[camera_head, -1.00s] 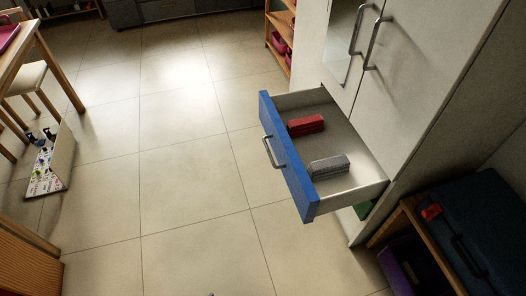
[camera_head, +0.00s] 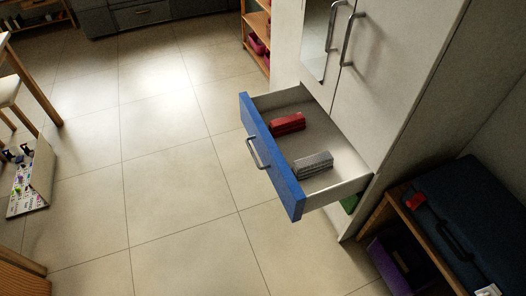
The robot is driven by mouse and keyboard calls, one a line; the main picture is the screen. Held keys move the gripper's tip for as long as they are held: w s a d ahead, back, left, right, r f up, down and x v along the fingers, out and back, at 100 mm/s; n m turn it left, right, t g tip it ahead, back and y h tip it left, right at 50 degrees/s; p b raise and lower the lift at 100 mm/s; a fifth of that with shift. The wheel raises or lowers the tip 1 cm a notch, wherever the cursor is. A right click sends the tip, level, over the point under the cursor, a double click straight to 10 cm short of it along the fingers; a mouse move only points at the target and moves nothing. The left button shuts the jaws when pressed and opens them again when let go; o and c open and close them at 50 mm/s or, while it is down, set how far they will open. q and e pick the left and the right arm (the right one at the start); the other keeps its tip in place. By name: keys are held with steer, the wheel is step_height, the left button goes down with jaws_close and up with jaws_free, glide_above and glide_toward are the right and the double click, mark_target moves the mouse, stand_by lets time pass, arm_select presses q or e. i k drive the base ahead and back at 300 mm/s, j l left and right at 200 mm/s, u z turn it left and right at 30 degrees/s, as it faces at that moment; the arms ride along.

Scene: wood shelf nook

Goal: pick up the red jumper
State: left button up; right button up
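A folded red garment (camera_head: 288,123), which looks like the red jumper, lies in the open drawer (camera_head: 346,190) toward its back left. A folded grey garment (camera_head: 313,165) lies in the same drawer, nearer the front right and apart from the red one. The drawer has a blue front with a metal handle (camera_head: 254,153) and is pulled out of a white wardrobe (camera_head: 393,75). Neither of my grippers shows in the view.
A dark blue case (camera_head: 470,215) rests on a low wooden shelf at the right, with a purple box (camera_head: 388,268) below. A white board with small colourful items (camera_head: 33,185) stands on the floor at the left. The tiled floor (camera_head: 180,200) before the drawer is clear.

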mark_target(281, 127)
steer(key=i+l+z, duration=0.2)
steer(key=i, duration=0.35)
steer(key=i+l+z, duration=0.2)
steer(key=i, duration=0.35)
steer(key=k+j, duration=0.05)
